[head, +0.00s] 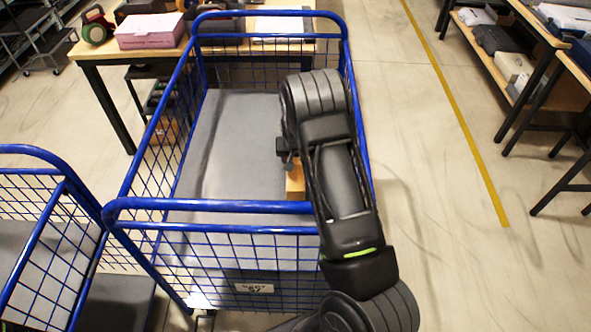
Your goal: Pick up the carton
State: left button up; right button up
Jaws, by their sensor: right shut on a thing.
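A small tan carton (295,181) shows in the head view inside the blue wire cart (215,207), near the cart's right side. My right arm covers much of it. My right gripper (288,160) reaches down over the cart and is shut on the carton; its fingers are mostly hidden by the arm. I cannot tell whether the carton touches the cart's grey floor. My left gripper is not in view.
The cart's blue rails surround my right arm, and its grey floor (228,150) is otherwise bare. A second blue cart (45,240) stands at the left. A table (92,50) with a pink box (150,31) is behind. Shelving (490,65) stands at the right, past open floor.

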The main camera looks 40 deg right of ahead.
grip_shut()
jog(key=shift+w+r, duration=0.1)
jog(key=shift+r, duration=0.05)
notch_tip(320, 180, up, 18)
jog(key=b, duration=0.1)
jog(key=shift+b, duration=0.3)
dwell(0.8)
